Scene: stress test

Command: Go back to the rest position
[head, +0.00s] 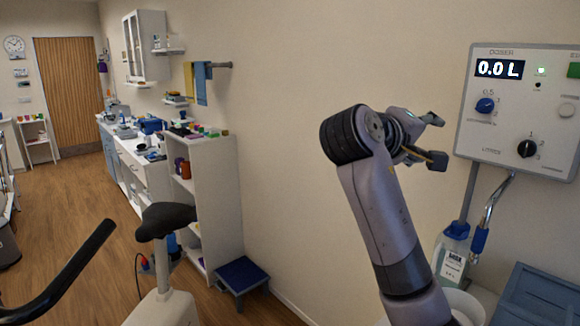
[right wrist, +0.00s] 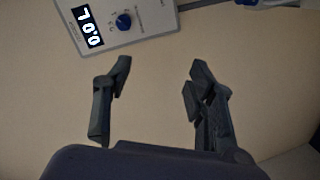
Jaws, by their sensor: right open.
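My right arm is raised at the right of the head view. Its gripper (head: 434,140) is open, its fingers pointing right toward the doser panel (head: 518,112) on the wall. In the right wrist view the two dark fingers (right wrist: 161,72) are spread wide with nothing between them. Bare wall shows behind them. The doser panel (right wrist: 115,22) is at the top left there, apart from the fingers. Its display (head: 498,69) reads 0.0 L. A blue knob (head: 485,105) and a black knob (head: 527,148) sit below it. My left gripper is not in view.
Below the panel are a metal spout (head: 493,205), a labelled bottle (head: 452,265) and a blue crate (head: 540,295). An exercise bike seat (head: 166,218) stands front left. A blue step stool (head: 242,273) sits by a white shelf (head: 215,190). Open floor lies left.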

